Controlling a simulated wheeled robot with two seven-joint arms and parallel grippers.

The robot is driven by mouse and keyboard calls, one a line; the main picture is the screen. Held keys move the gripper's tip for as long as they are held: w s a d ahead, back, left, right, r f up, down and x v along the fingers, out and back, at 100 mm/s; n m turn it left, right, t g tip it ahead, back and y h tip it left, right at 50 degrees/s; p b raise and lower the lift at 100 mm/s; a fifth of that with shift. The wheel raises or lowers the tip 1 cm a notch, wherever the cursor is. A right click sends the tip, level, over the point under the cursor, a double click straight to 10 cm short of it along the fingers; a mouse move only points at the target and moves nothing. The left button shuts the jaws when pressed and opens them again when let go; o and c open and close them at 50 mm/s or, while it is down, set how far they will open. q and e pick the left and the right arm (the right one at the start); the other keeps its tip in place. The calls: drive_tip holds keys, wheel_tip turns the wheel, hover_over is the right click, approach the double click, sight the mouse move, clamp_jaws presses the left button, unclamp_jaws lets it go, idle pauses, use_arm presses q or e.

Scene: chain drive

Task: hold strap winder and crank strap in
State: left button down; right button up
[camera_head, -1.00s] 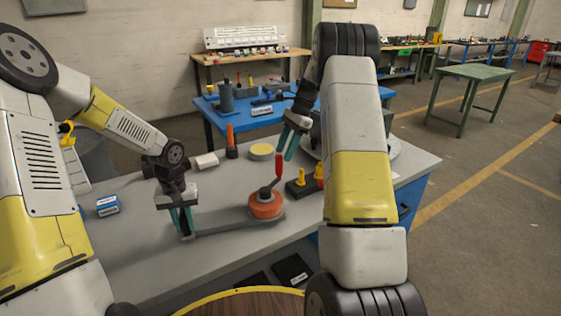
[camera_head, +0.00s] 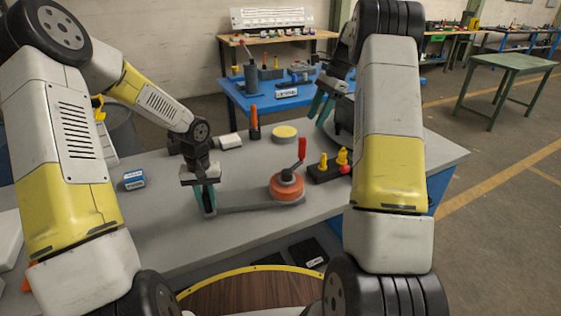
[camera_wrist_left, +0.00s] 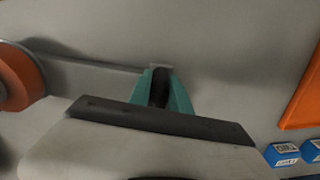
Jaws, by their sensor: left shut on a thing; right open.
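The strap winder is an orange drum (camera_head: 287,188) with a red crank handle (camera_head: 302,150) standing up, and a flat grey arm (camera_head: 245,209) running left from it over the bench. The drum also shows at the left edge of the left wrist view (camera_wrist_left: 18,78). My left gripper (camera_head: 208,203) is shut on a dark post at the left end of the grey arm; its teal fingers flank the dark part in the left wrist view (camera_wrist_left: 160,92). My right gripper (camera_head: 321,106) is open and empty, above the bench behind and right of the crank handle.
A black block with yellow pegs (camera_head: 326,170) stands right of the drum. A yellow-topped disc (camera_head: 285,133), an orange cylinder (camera_head: 254,124) and a white cylinder (camera_head: 229,140) stand behind. A blue box (camera_head: 134,180) is at left. The bench front left is clear.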

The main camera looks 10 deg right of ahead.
use_arm(q)
drive_tip(key=shift+d, duration=0.1)
drive_tip(key=c, duration=1.1)
unclamp_jaws()
